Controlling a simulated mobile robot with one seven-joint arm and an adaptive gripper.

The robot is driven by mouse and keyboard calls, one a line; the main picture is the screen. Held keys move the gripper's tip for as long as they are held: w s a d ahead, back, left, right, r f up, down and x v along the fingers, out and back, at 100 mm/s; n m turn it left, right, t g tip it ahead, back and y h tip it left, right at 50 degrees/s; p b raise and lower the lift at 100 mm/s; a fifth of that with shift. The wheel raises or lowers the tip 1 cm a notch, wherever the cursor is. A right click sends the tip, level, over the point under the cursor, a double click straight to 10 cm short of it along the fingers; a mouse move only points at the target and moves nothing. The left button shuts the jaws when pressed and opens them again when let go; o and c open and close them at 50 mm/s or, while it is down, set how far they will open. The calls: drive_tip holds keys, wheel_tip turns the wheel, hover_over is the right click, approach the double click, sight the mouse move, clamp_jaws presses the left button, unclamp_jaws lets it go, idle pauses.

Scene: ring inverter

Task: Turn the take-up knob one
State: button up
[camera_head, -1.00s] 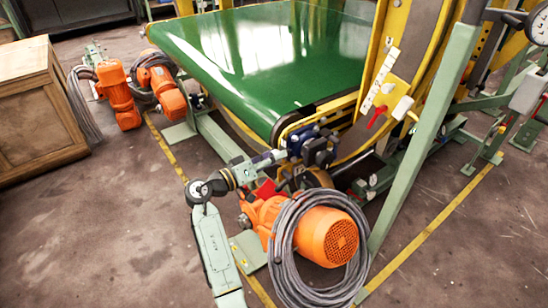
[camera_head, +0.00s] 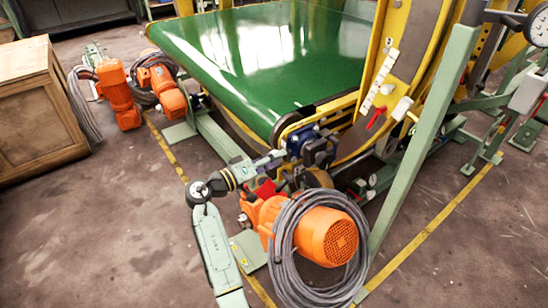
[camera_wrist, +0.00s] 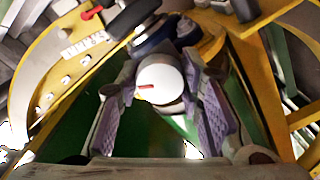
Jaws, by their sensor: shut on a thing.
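In the wrist view, a take-up knob with a round white face and a short red mark (camera_wrist: 160,76) sits between the two purple-padded fingers of my gripper (camera_wrist: 162,88). The red mark lies nearly level, left of the face's middle. The fingers are shut on the knob from both sides. In the head view, my gripper (camera_head: 318,151) is at the near corner of the green belt's frame, and it hides most of the knob there.
The green belt (camera_head: 265,55) lies behind my gripper. An orange motor with coiled grey cable (camera_head: 325,237) stands just below my arm. A yellow curved frame and green post (camera_head: 425,140) rise at the right. A wooden cabinet (camera_head: 38,115) is far left.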

drive_tip(key=o, duration=1.2)
drive_tip(key=v, duration=1.2)
